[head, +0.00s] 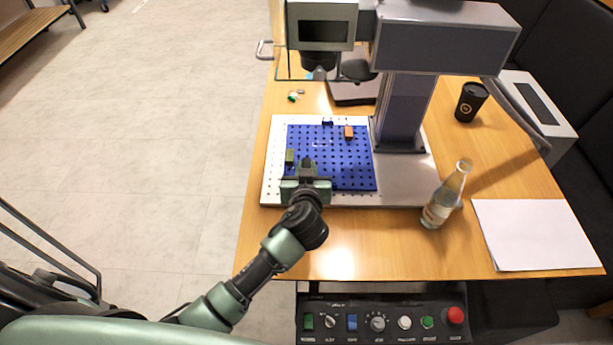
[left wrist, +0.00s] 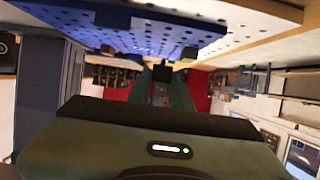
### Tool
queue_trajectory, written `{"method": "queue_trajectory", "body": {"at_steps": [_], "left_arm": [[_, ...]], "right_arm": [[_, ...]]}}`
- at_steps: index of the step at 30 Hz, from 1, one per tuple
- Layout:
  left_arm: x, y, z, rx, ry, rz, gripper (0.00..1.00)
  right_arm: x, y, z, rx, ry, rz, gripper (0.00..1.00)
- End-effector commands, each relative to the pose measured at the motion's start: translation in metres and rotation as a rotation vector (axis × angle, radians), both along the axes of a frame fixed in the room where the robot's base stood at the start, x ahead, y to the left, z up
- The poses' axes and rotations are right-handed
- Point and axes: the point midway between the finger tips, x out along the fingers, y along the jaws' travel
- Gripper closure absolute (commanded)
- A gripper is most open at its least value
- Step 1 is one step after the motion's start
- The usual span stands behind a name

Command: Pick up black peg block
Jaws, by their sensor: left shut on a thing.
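The blue pegboard (head: 345,180) lies on the white perforated plate of the laser marker. My left gripper (head: 307,170) is over its front left part, shut on a small dark thing that looks like the black peg block. The black peg block (left wrist: 161,74) shows between the fingertips in the left wrist view, below the board in that picture. The fingers hide much of it, and I cannot tell whether it still touches the board. My right gripper is in neither view.
A green block (head: 290,157), an orange block (head: 348,132) and a dark blue block (head: 327,123) stand on the board. The marker's column (head: 405,110) rises at the right. A bottle (head: 446,195), a black cup (head: 470,102) and white paper (head: 535,234) are farther right.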

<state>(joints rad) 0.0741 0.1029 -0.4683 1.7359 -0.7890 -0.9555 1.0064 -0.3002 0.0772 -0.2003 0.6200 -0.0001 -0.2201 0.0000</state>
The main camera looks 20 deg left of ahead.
Motion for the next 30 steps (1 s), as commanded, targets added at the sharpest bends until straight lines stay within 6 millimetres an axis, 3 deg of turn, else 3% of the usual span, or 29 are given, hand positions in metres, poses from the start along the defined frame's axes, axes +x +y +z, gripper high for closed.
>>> {"method": "queue_trajectory", "body": {"at_steps": [1, 6, 15, 21, 30], "left_arm": [[0.000, -0.001, 0.018, -0.006, -0.007, 0.000, 1.00], [0.001, -0.001, 0.070, -0.006, -0.008, -0.001, 1.00], [0.001, 0.000, 0.137, -0.003, -0.004, -0.001, 1.00], [0.000, 0.000, 0.154, 0.001, -0.002, -0.001, 1.00], [0.000, 0.000, 0.156, 0.001, -0.001, -0.001, 1.00]], "right_arm": [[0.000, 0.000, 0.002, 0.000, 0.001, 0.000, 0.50], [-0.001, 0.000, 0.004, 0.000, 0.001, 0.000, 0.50], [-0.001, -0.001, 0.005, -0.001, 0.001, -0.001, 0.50], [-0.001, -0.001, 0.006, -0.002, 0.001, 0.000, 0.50], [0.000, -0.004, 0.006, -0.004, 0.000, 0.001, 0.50]]}}
